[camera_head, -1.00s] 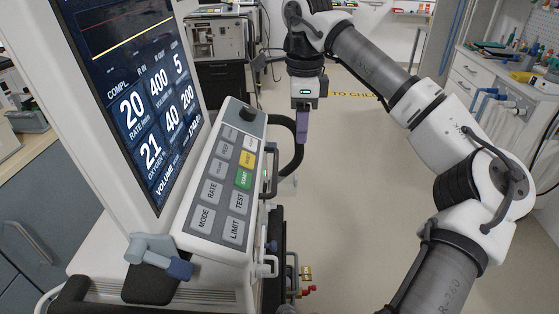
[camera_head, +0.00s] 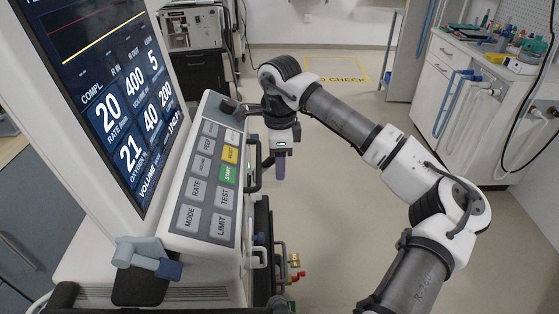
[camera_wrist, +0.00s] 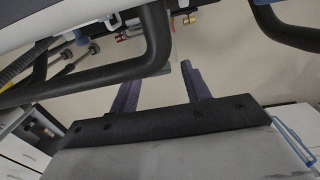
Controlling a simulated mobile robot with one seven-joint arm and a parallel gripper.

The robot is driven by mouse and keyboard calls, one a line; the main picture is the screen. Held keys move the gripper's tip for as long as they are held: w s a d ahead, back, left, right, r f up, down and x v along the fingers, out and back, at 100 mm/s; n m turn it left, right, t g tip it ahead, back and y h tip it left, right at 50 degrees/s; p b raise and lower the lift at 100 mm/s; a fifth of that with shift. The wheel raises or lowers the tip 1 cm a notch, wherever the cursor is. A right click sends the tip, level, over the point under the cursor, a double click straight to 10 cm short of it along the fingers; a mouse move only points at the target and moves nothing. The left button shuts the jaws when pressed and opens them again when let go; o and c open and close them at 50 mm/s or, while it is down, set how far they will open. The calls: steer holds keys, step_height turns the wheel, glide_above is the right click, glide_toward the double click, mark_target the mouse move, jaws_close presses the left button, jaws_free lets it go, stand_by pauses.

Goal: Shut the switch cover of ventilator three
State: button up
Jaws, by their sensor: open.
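A ventilator (camera_head: 100,225) with a lit screen (camera_head: 105,85) and a sloped key panel (camera_head: 205,185) fills the left of the head view. I cannot make out a switch cover in either view, nor a number on the machine. My gripper (camera_head: 281,172) points down just right of the panel's upper edge, near a black side handle (camera_head: 256,165). In the wrist view the two dark fingers (camera_wrist: 158,78) stand apart with nothing held between them. A thick black bar (camera_wrist: 110,70) passes close to the left finger; I cannot tell whether they touch.
Red and brass fittings (camera_head: 293,270) stick out low on the ventilator's right side. A pale blue clamp (camera_head: 145,260) sits at its front. Another machine (camera_head: 190,28) stands behind. A white cabinet (camera_head: 465,80) with tools is at the right. The floor between is clear.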

steer(key=shift+f, duration=0.4)
steer(key=shift+c, duration=0.2)
steer(key=c, duration=0.9)
steer(key=shift+d+f+y+b, duration=0.3)
steer(key=shift+f+y+b, duration=0.5)
steer(key=shift+b, duration=0.4)
steer(key=shift+c, duration=0.3)
step_height(320, 180, down, 8)
steer(key=a+g+y+b, duration=0.1)
steer(key=a+y+b, duration=0.1)
steer(key=y+b, duration=1.3)
steer(key=shift+a+y+b, duration=0.2)
steer(key=shift+y+b, duration=0.2)
steer(key=shift+b, duration=2.85)
steer(key=shift+a+r, duration=0.1)
steer(key=shift+r, duration=0.05)
